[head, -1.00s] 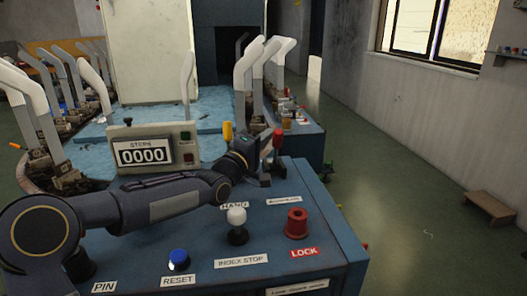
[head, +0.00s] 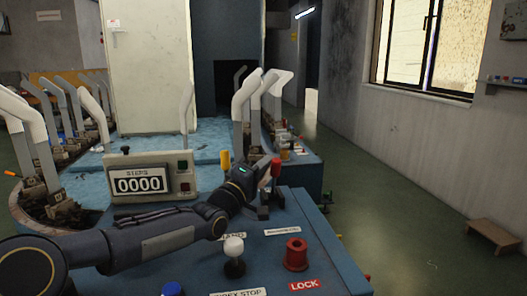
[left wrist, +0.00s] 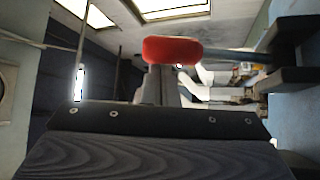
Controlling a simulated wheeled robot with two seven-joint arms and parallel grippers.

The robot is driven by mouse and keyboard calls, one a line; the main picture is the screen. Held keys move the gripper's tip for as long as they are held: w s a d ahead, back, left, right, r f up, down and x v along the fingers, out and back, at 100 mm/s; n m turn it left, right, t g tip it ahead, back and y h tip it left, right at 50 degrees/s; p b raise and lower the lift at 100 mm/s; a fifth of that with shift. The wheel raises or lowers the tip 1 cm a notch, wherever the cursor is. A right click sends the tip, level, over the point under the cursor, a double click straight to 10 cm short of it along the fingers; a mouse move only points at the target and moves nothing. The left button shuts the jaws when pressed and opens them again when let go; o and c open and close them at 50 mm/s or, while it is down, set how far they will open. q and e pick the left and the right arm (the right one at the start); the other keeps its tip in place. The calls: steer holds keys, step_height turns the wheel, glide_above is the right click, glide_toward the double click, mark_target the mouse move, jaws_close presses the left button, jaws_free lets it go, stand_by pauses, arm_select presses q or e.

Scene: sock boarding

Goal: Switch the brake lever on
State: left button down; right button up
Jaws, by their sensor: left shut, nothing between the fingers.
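A lever with a red knob (head: 276,167) stands on the blue console (head: 330,240), and a lever with a yellow knob (head: 225,159) stands to its left. No readable label shows which one is the brake lever. My left gripper (head: 271,206) is shut and empty, low beside the red-knobbed lever. I cannot tell whether it touches the lever. In the left wrist view a red knob (left wrist: 172,50) shows close by, above the dark gripper body. My left forearm crosses the console. My right gripper is out of view.
The console top also carries a white knob (head: 233,246), a red lock button (head: 296,254) and a blue reset button (head: 173,289). A counter box (head: 150,180) reads 0000. White sock forms (head: 248,92) stand behind. Open floor (head: 400,220) lies to the right.

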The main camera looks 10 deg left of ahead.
arm_select(q)
steer(key=s+d+r+p, duration=0.3)
steer(key=s+r, duration=0.9)
steer(key=s, duration=0.1)
steer(key=shift+s+d, duration=0.15)
steer(key=shift+s, duration=0.2)
